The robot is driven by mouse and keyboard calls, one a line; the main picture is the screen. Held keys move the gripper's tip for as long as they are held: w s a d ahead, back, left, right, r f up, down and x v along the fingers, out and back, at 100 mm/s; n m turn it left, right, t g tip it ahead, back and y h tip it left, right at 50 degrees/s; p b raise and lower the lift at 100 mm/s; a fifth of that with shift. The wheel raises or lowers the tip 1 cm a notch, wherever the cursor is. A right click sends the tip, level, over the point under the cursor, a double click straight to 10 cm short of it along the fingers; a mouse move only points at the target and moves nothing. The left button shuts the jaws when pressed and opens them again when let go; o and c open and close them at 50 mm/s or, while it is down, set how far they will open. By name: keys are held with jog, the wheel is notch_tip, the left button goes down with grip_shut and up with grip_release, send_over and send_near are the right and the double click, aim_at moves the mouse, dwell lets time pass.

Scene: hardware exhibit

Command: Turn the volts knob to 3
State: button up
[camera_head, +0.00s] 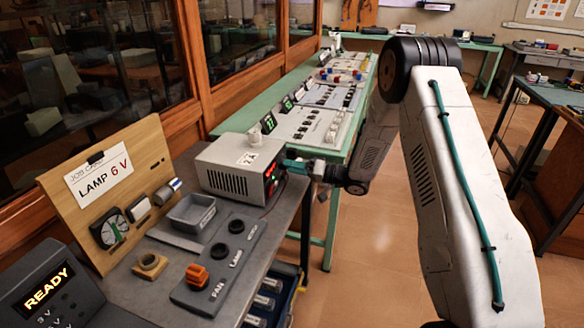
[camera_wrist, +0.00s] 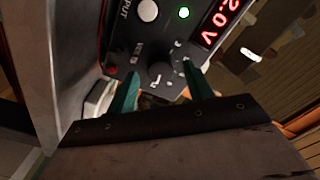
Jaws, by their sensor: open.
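The grey power supply box (camera_head: 240,168) stands at the far end of the near bench, its front panel facing right. In the wrist view its front panel (camera_wrist: 118,38) shows a red display (camera_wrist: 218,18) reading 2.0 V. My gripper (camera_wrist: 160,80) is open, with one teal fingertip on each side of the knob. I cannot tell whether either fingertip touches it. In the head view my gripper (camera_head: 299,167) is close against the front panel.
On the near bench are a wooden board (camera_head: 82,190) with a card reading LAMP 6 V, a grey tray (camera_head: 190,213), a socket panel (camera_head: 222,262) with an orange plug, and a READY display (camera_head: 48,288). A green bench (camera_head: 332,150) with other devices lies behind. The floor at right is clear.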

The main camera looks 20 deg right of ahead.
jog(key=shift+w+a, duration=0.25)
jog(key=shift+a, duration=0.15)
jog(key=c, duration=1)
